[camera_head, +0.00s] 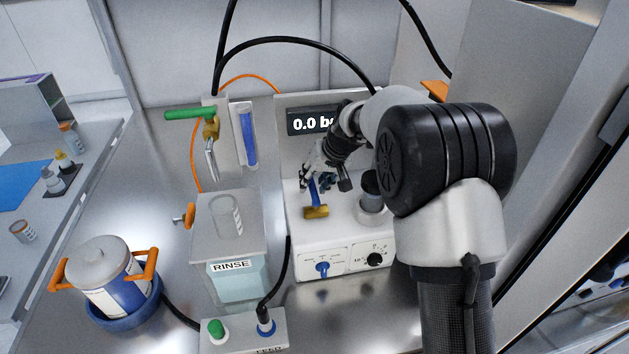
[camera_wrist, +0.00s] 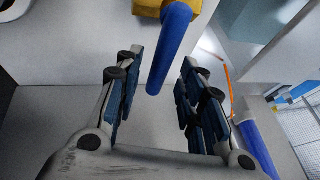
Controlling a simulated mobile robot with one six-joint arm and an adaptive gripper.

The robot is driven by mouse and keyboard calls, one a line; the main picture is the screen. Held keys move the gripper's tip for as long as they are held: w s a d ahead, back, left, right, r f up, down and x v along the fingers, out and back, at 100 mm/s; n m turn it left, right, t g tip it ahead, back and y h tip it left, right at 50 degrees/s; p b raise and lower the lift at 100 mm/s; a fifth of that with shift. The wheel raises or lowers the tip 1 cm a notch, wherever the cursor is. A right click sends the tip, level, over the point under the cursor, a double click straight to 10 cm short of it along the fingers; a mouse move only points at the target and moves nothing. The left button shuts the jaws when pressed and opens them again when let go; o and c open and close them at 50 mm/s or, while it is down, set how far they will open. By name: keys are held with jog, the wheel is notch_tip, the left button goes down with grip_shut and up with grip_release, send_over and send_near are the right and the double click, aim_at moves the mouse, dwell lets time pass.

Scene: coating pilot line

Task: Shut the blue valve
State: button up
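The blue valve has a blue lever handle (camera_head: 315,194) that stands up from a brass body (camera_head: 316,212) on top of the white machine. In the wrist view the blue handle (camera_wrist: 170,48) points in between my two fingers, with the brass body (camera_wrist: 186,8) at the top edge. My gripper (camera_head: 318,181) is close above the handle, and its dark finger pads partly cover the handle's upper end. In the wrist view my gripper (camera_wrist: 158,66) is open, with a gap visible on both sides of the handle.
The white machine (camera_head: 345,262) carries a pressure display (camera_head: 311,121) and a grey cylinder (camera_head: 372,205) to the valve's right. A green-handled valve (camera_head: 190,114) and a RINSE tank (camera_head: 232,265) stand to the left. A lidded pot (camera_head: 100,265) and FEED box (camera_head: 243,333) are nearer.

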jog(key=v, duration=1.2)
jog(key=s+d+r+h, duration=0.1)
jog(key=s+d+r, duration=0.2)
jog(key=s, duration=0.7)
jog(key=s+d+r+h, duration=0.1)
jog(key=s+d+r, duration=0.2)
jog(key=s, duration=0.8)
jog(key=s+d+f+m+h, duration=0.1)
jog(key=s+d+f, duration=0.1)
jog(key=s, duration=0.6)
jog(key=s+d+f+b, duration=0.1)
jog(key=s+d+f, duration=0.2)
jog(key=s, duration=0.6)
jog(key=shift+f+m+t+h, duration=0.4)
